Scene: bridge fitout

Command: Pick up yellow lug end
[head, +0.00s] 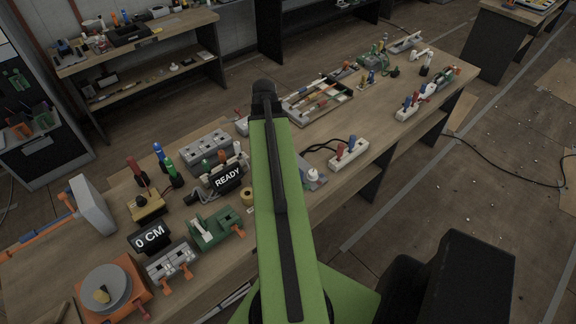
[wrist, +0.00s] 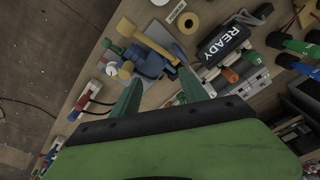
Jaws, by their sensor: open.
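In the wrist view my gripper (wrist: 160,92) is open, its two green fingers apart with nothing between them. Just beyond the fingertips a blue tool (wrist: 148,62) lies on the bench, with a long yellow bar (wrist: 155,45) across it. I cannot tell for certain which yellow part is the lug end. In the head view my green arm covers this part of the bench, and the gripper's fingers are hidden.
A READY display (head: 228,177) and a yellow tape roll (head: 248,195) lie left of my arm. A green device (head: 216,228) and a 0 CM display (head: 149,236) crowd the near left bench.

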